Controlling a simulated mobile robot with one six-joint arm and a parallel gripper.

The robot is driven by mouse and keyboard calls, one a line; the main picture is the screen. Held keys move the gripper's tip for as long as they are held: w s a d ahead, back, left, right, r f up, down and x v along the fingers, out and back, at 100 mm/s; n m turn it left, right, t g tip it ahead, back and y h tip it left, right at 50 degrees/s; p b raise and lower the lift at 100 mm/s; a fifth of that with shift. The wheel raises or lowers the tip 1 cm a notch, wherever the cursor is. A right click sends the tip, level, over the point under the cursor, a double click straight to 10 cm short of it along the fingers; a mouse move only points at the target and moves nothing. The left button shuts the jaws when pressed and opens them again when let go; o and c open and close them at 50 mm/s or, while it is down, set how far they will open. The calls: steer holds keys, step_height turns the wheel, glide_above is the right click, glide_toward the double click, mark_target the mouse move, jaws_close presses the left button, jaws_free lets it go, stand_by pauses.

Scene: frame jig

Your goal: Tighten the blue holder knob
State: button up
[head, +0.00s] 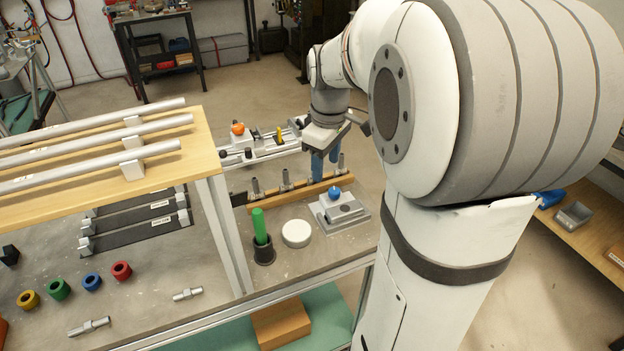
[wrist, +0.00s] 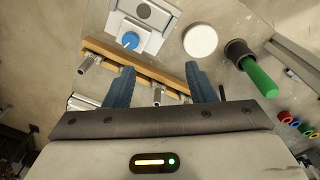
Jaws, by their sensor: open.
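The blue holder knob (head: 335,192) sits on a grey metal holder block (head: 343,213) at the right end of the bench. In the wrist view the blue knob (wrist: 130,41) is near the top, on the holder block (wrist: 152,18), with a pale pointer line across it. My gripper (head: 325,165) is above the far part of the bench, behind the knob and apart from it. In the wrist view its two blue fingers (wrist: 160,80) are spread apart with nothing held between them. The knob lies beyond the left fingertip.
A wooden rail with metal pins (head: 290,195) lies between gripper and holder. A white disc (head: 296,233) and a green rod in a black cup (head: 260,230) stand left of the holder. A shelf with long bars (head: 205,130) rises at left. An orange knob (head: 238,128) sits on a rear fixture.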

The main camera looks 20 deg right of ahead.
steer(key=s+a+r+m+t+p, duration=0.1)
steer(key=s+a+r+m+p, duration=0.2)
steer(key=s, duration=0.4)
steer(key=s+a+r+m+t+p, duration=0.1)
steer(key=s+a+r+m+p, duration=0.2)
steer(key=s+a, duration=0.3)
steer(key=shift+s+r+p, duration=0.65)
steer(key=shift+s+r, duration=0.05)
steer(key=shift+s, duration=0.05)
steer(key=shift+s+a+f+m+t, duration=0.25)
steer(key=shift+s+f+m+t, duration=0.1)
steer(key=shift+s+m, duration=0.2)
